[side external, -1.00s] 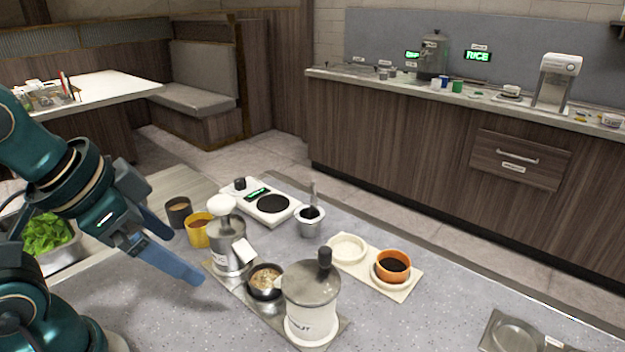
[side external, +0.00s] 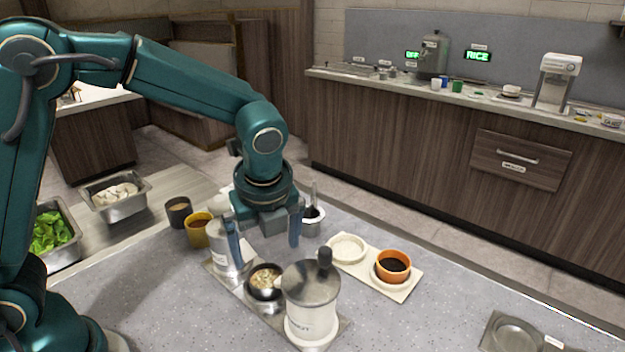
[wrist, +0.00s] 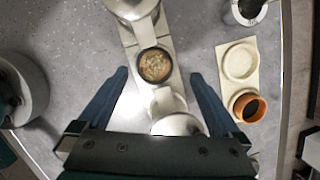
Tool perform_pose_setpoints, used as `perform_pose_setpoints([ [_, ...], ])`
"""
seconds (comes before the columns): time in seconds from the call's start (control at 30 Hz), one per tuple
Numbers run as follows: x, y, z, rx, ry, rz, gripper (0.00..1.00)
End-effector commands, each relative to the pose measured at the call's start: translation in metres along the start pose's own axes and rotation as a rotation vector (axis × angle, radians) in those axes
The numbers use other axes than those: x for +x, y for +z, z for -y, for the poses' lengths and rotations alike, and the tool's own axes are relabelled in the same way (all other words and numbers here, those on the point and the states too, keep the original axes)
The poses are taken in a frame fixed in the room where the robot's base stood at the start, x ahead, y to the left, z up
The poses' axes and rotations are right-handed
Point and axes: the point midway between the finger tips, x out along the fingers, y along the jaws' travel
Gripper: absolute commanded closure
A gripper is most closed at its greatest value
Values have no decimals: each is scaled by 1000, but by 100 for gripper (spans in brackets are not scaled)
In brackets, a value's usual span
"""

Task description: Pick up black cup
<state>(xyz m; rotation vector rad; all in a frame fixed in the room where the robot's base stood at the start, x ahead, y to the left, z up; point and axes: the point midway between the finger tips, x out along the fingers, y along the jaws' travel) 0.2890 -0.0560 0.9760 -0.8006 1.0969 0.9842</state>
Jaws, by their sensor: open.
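A black cup (side external: 265,293) with a pale brown, lumpy filling stands upright between two dispensers on a grey tray (side external: 336,336). In the wrist view the black cup (wrist: 141,74) lies ahead of the fingers, close to the line between their tips. My gripper (side external: 266,252) is open and empty, pointing down above the dispenser row, behind the cup in the side view. In the wrist view my gripper (wrist: 160,77) has its fingers wide apart. I cannot tell its exact height above the cup.
A lidded dispenser (side external: 311,297) stands close in front of the cup, and a pump dispenser (side external: 222,252) stands behind it, partly hidden by my gripper. An orange cup (side external: 393,272) sits on a pale tray (side external: 398,292). Yellow (side external: 196,236) and dark grey (side external: 179,213) cups stand left.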

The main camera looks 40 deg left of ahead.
Motion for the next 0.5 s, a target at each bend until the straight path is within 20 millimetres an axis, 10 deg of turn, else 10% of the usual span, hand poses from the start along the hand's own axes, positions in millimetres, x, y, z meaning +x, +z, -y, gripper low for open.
perform_pose_setpoints([
  [0.5,56,-11,-7,30,48,-9,0],
])
